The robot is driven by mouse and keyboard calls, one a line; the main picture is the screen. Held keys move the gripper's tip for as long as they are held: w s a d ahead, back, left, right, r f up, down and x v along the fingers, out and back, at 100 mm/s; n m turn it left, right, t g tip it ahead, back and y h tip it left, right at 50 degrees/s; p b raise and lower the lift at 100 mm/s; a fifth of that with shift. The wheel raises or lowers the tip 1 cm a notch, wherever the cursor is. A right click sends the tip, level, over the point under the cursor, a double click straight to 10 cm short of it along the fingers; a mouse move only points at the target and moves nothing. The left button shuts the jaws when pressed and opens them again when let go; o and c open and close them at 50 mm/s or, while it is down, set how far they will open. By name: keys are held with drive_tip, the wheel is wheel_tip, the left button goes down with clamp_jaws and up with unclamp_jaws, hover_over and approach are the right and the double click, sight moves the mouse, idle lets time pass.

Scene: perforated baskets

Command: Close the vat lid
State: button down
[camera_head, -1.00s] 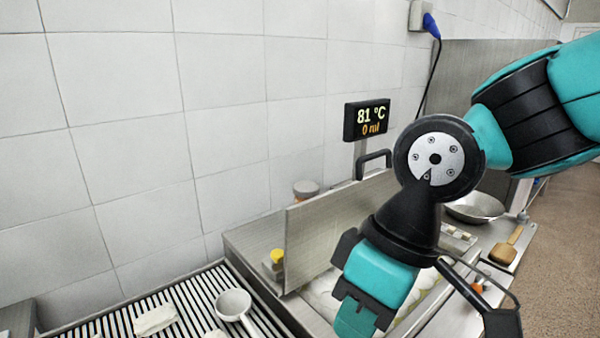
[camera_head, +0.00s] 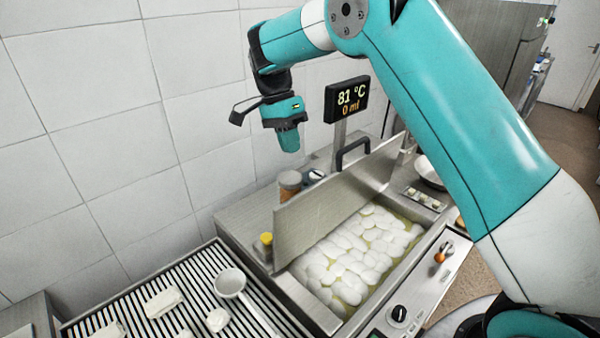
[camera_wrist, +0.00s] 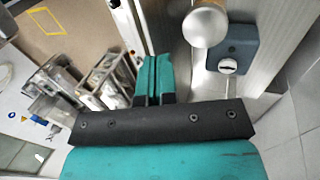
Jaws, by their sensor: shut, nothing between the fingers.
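The vat (camera_head: 318,305) is a steel basin holding many white pieces in yellowish liquid. Its flat steel lid (camera_head: 325,205) stands raised, nearly upright, along the wall side of the vat, with a black handle (camera_head: 352,150) at its top edge. My gripper (camera_head: 289,140) hangs in the air behind and to the left of the lid, near the tiled wall, above the jars. It is apart from the lid and holds nothing. In the wrist view my gripper's fingers (camera_wrist: 152,80) are together. I cannot identify the lid surely in that view.
A display (camera_head: 346,99) reading 81 °C and 0 ml stands behind the lid. Jars (camera_head: 290,184) and a yellow-capped bottle (camera_head: 266,240) sit between lid and wall. A slatted rack (camera_head: 205,262) with a white ladle (camera_head: 230,283) lies at left. A knob (camera_head: 399,314) is on the vat's front.

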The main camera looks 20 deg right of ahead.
sight(300, 182)
drive_tip(key=p+x, duration=0.2)
drive_tip(key=x, duration=0.7)
drive_tip(key=shift+s+f+p, duration=0.1)
drive_tip(key=shift+f+p, duration=0.1)
drive_tip(key=shift+p, duration=0.2)
drive_tip(key=shift+f, duration=0.2)
